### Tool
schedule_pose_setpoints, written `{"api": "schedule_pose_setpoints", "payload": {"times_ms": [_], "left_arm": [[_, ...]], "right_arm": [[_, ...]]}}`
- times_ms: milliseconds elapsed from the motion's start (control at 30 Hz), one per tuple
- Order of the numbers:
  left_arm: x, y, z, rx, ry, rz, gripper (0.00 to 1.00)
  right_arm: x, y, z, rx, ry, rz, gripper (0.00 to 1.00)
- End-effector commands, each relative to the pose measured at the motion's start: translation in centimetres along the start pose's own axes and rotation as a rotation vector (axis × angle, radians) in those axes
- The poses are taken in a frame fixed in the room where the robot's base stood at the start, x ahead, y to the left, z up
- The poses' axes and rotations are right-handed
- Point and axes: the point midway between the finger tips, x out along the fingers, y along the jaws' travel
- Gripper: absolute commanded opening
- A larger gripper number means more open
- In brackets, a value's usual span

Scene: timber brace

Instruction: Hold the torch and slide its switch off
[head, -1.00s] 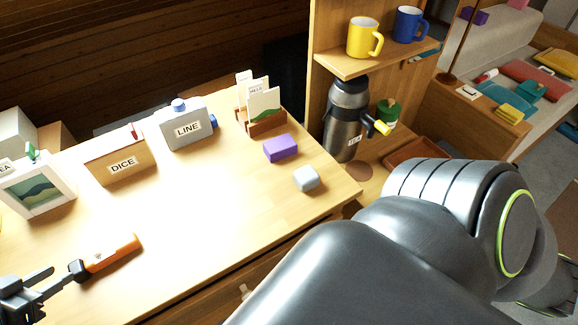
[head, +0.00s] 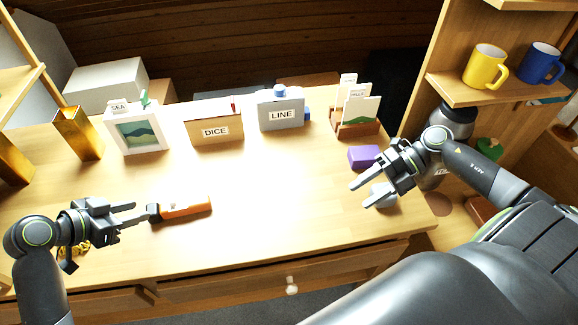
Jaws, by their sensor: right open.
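The torch (head: 184,206) is orange with a black head. It lies on the desk at the left of the head view, its head pointing left; its switch is too small to make out. My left gripper (head: 138,213) is beside the torch's black head, its two fingers apart and pointing at it; they do not appear to close on it. My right gripper (head: 360,196) is open and empty above the right part of the desk, in front of a grey block (head: 386,198).
A purple block (head: 363,156) lies behind my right gripper. A picture frame (head: 140,136), a DICE box (head: 214,125), a LINE canister (head: 281,112) and a card holder (head: 357,127) line the back of the desk (head: 280,200). Its middle is clear. A shelf with mugs stands right.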

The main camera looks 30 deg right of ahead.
Motion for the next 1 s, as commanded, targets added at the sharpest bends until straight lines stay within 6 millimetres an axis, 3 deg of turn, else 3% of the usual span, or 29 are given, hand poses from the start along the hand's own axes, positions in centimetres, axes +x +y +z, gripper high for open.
{"api": "schedule_pose_setpoints", "payload": {"times_ms": [100, 300, 700, 1000], "left_arm": [[0.0, 0.0, 0.0, 0.000, 0.000, 0.000, 0.36], [0.0, 0.0, 0.0, 0.000, 0.000, 0.000, 0.36], [0.0, 0.0, 0.0, 0.000, 0.000, 0.000, 0.36], [0.0, 0.0, 0.0, 0.000, 0.000, 0.000, 0.36]], "right_arm": [[1.0, 4.3, 2.8, -0.286, -0.034, 0.062, 0.58], [3.1, 9.4, 6.0, -0.717, -0.092, 0.122, 0.58], [11.0, 12.2, 9.9, -1.408, -0.161, 0.114, 0.58], [16.0, 13.8, 11.0, -1.765, -0.168, 0.097, 0.58]]}}
